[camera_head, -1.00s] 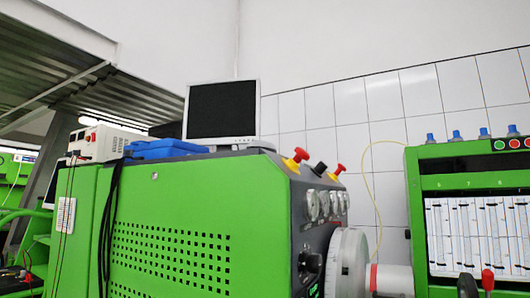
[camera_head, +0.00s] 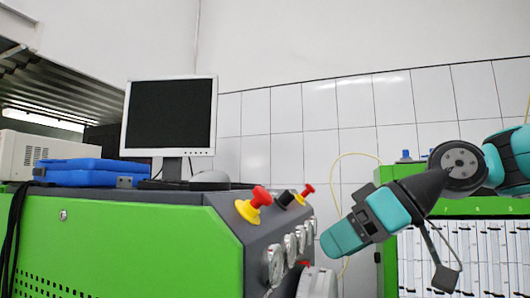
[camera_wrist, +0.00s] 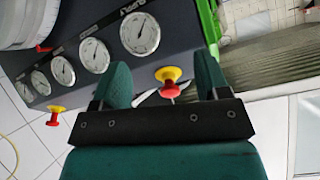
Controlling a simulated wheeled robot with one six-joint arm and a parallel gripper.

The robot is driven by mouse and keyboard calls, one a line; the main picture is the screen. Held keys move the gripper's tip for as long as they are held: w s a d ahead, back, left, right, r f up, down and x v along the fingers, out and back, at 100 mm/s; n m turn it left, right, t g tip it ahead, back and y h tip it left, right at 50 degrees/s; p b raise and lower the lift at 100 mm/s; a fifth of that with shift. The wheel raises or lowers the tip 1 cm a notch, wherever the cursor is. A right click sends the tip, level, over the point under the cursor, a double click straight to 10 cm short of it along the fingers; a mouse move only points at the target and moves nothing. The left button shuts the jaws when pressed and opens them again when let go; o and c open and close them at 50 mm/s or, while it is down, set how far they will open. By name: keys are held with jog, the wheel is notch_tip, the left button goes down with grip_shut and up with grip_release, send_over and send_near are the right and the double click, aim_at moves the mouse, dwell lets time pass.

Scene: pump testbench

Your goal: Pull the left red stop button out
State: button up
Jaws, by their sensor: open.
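The left red stop button (camera_head: 261,195) has a yellow base (camera_head: 247,211) and stands on the sloped dark top of the green machine. In the wrist view the red button (camera_wrist: 168,89) appears between my two teal fingers, with its yellow base behind it. My gripper (camera_head: 332,242) is open and empty. In the head view it hangs to the right of the button, slightly lower, with a clear gap. In the wrist view my gripper (camera_wrist: 161,60) shows both fingers apart, with neither visibly touching the button.
A second red button (camera_head: 308,188) and a black knob (camera_head: 285,198) stand to the right of the left button. Round gauges (camera_head: 273,265) line the panel below. A monitor (camera_head: 170,115) and blue case (camera_head: 88,165) sit on the machine at left. A green bench (camera_head: 390,255) is at right.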

aim_at(265, 190)
jog(key=w+d+r+n+y+p, duration=0.1)
jog(key=w+d+r+n+p, duration=0.1)
jog(key=r, duration=0.5)
jog(key=w+d+r+n+y+p, duration=0.1)
jog(key=r, duration=0.5)
jog(key=p+x, duration=0.1)
jog(key=x, duration=0.4)
jog(key=p+x, duration=0.1)
jog(key=x, duration=0.5)
jog(key=p+x, duration=0.1)
jog(key=x, duration=0.5)
jog(key=shift+w+r, duration=0.15)
jog(key=shift+w, duration=0.15)
jog(key=shift+c, duration=0.3)
jog(key=c, duration=1.2)
jog(key=shift+s+d+r, duration=0.2)
jog(key=shift+d+r, duration=0.35)
jog(key=shift+r, duration=0.05)
jog(key=o, duration=1.3)
jog(key=shift+c, duration=0.2)
